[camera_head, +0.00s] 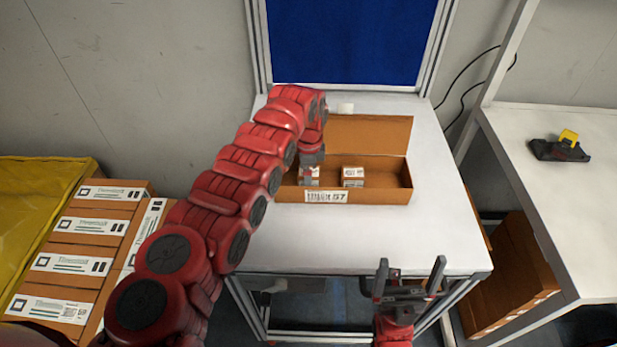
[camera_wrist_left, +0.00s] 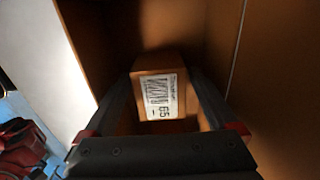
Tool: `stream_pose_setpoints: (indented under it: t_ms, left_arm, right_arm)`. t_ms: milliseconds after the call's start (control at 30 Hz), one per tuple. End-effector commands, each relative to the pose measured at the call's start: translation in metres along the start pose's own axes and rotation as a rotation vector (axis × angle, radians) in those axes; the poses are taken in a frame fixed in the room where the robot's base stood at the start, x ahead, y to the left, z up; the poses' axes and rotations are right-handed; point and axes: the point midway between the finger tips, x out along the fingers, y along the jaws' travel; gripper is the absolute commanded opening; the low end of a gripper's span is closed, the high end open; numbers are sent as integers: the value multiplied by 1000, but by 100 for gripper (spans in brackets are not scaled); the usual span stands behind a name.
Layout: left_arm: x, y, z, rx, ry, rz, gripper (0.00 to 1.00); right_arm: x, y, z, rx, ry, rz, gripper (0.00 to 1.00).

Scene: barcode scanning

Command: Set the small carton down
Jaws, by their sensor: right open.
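A small carton (camera_head: 309,180) with a white label is in the left part of the open brown box on the table, below my left gripper (camera_head: 310,168). In the left wrist view the small carton (camera_wrist_left: 160,98) sits between the two fingertips, its barcode label facing the camera. The fingers appear shut on its sides. Whether its underside touches the box floor is hidden. The open box (camera_head: 375,196) has its back flap up and a label on its front. My right gripper (camera_head: 411,272) is open and empty in front of the table's front edge.
A second small carton (camera_head: 353,178) stands in the box, right of the first. Labelled boxes (camera_head: 85,240) are stacked at left. A side table (camera_head: 560,200) at right holds a black and yellow device (camera_head: 562,147).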

Motion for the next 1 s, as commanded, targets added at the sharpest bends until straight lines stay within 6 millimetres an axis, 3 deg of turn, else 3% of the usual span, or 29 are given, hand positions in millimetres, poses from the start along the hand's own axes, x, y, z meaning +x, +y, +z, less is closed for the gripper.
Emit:
stream_pose_setpoints:
  t_ms: [367, 567, 833, 1000]
  left_arm:
    - [-9, -2, 0, -1, 1, -4, 92]
    - [-41, -2, 0, 0, 1, -7, 92]
    - [-104, 0, -2, 1, -1, -4, 92]
    - [-121, 1, 0, -1, -1, 2, 92]
  right_arm:
    - [0, 0, 0, 0, 0, 0, 100]
    - [-12, -1, 2, 0, 0, 0, 100]
    - [-26, -1, 4, 0, 0, 0, 100]
    - [-27, -1, 5, 0, 0, 0, 100]
